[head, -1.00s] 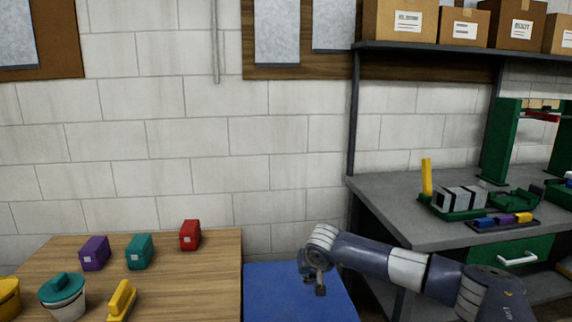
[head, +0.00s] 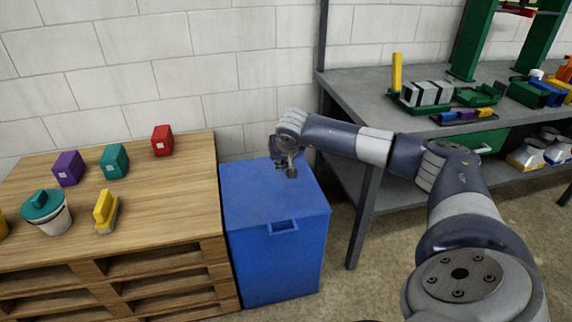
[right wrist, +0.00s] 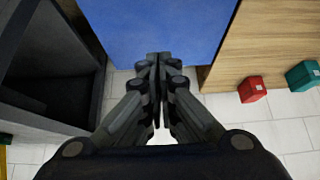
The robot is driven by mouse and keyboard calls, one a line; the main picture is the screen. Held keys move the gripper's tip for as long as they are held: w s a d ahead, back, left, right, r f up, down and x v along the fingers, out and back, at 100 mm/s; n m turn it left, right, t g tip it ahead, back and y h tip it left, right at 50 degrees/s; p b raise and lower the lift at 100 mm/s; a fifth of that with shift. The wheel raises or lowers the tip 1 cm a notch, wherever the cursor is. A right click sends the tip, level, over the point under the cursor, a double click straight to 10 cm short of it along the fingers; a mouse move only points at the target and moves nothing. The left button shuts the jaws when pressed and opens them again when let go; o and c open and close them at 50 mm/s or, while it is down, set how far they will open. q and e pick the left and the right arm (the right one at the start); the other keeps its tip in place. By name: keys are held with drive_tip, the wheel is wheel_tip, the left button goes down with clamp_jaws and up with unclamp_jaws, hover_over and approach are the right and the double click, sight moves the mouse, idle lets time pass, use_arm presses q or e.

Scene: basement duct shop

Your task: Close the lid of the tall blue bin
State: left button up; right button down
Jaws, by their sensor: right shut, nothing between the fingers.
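The tall blue bin (head: 276,262) stands on the floor between the wooden pallet stand and the grey workbench. Its lid (head: 262,200) looks flat and level across the top, with no gap that I can make out at the front edge. A handle shows on the upper front face. My right gripper (head: 290,172) is over the rear part of the lid, pointing down; I cannot tell whether it touches. In the right wrist view its fingers (right wrist: 159,68) are together and empty, by an edge of the blue lid (right wrist: 155,28). My left gripper is out of view.
The pallet stand (head: 150,215) left of the bin carries purple, teal and red boxes, a lidded pot (head: 47,212) and a yellow tool (head: 106,211). The grey workbench (head: 350,88) stands close on the right. A block wall is behind. Floor is clear in front.

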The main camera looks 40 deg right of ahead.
use_arm(q)
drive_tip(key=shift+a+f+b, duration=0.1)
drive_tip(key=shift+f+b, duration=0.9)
drive_tip(key=shift+b, duration=0.45)
use_arm(e)
drive_tip(key=s+a+f, duration=0.2)
drive_tip(key=s+a, duration=0.2)
drive_tip(key=s, duration=0.4)
drive_tip(key=shift+s+a+f, duration=0.15)
drive_tip(key=shift+a, duration=0.15)
